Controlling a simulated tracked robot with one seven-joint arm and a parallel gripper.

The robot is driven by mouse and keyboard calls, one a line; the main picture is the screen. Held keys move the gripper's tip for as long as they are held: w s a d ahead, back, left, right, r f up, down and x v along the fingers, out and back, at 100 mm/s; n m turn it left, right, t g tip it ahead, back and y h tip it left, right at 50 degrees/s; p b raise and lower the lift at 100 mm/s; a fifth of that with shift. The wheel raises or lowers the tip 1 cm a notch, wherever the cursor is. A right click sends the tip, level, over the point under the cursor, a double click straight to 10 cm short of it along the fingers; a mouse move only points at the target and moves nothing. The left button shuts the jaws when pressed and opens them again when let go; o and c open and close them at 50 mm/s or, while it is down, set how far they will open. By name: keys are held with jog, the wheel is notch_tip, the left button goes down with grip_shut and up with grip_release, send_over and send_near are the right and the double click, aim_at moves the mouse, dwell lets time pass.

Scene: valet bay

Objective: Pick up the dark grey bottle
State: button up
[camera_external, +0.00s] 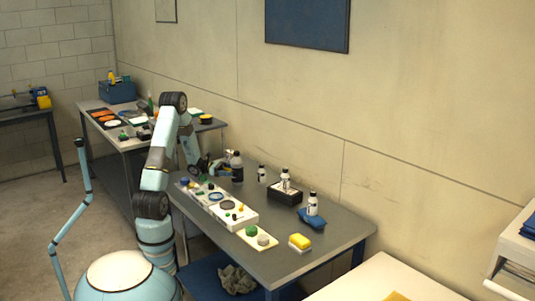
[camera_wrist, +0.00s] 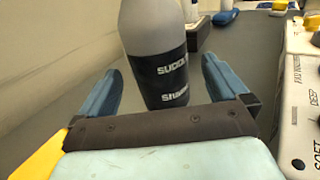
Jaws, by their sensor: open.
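The dark grey bottle (camera_external: 236,167) stands upright on the grey table near its back left, by the wall. In the wrist view the bottle (camera_wrist: 152,45) fills the upper middle, with a black label band and white lettering; its top is cut off. My gripper (camera_wrist: 160,85) is open, with one blue finger on each side of the bottle's lower part. The bottle stands at or just beyond the fingertips, and I see no contact. In the external view my gripper (camera_external: 205,166) is small and partly hidden beside the bottle.
White trays with pads and discs (camera_external: 218,203) lie along the table's front, right of my gripper in the wrist view (camera_wrist: 300,90). White bottles stand on a black box (camera_external: 284,196) and a blue cloth (camera_external: 312,219). A yellow sponge (camera_external: 300,242) lies near the right end.

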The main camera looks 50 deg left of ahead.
aim_at(240, 171)
jog(key=shift+x, duration=2.9)
jog(key=shift+f, duration=0.1)
jog(key=shift+c, duration=0.5)
jog(key=c, duration=1.3)
